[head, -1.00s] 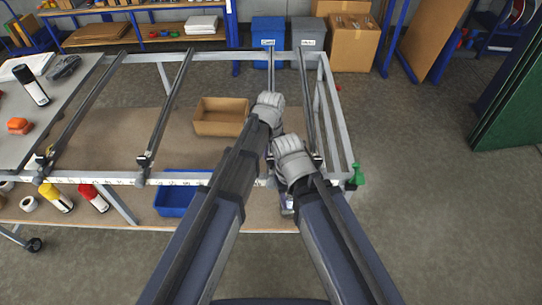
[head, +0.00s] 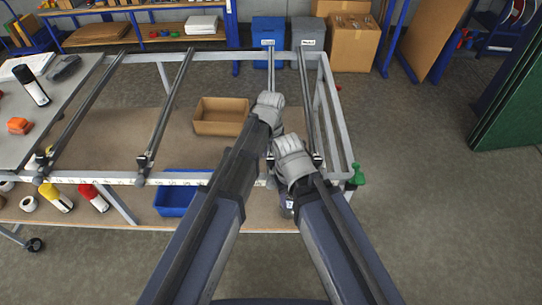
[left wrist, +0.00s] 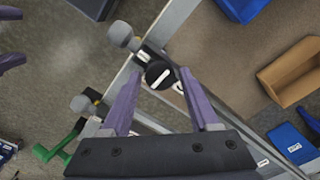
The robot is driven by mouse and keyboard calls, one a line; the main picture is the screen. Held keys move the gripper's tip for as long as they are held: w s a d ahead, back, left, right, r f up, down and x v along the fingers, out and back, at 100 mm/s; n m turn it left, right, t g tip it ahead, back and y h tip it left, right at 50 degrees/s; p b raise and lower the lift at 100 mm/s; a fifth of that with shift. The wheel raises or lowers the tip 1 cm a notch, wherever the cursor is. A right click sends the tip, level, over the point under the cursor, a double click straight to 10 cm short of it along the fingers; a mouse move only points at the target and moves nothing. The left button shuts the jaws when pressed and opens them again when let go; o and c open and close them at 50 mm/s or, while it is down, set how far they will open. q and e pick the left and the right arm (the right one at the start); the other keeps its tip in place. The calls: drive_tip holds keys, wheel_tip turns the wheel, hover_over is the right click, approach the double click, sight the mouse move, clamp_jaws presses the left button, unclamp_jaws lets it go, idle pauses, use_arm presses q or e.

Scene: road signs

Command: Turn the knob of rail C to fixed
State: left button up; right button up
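In the left wrist view a round black knob (left wrist: 160,74) with a white pointer line sits on a frame with pale labels beside it, too small to read. My left gripper (left wrist: 162,84) is open, its two purple fingers on either side of the knob with gaps showing. In the head view my left wrist (head: 268,106) hides its fingers and the knob. My right wrist (head: 293,160) is just in front of it. Two separated purple fingers of my right gripper (left wrist: 12,36) show at the left edge of the left wrist view. I cannot read which rail is C.
The metal frame (head: 120,178) carries several rails over a brown shelf. A cardboard bin (head: 220,128) and a blue bin (head: 172,207) lie below. A green part (head: 356,175) juts from the right corner. The floor to the right is clear.

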sight(271, 159)
use_arm(q)
drive_tip(key=shift+o, duration=1)
wheel_tip(271, 159, up, 8)
drive_tip(key=p, duration=0.8)
drive_tip(key=shift+f, duration=0.1)
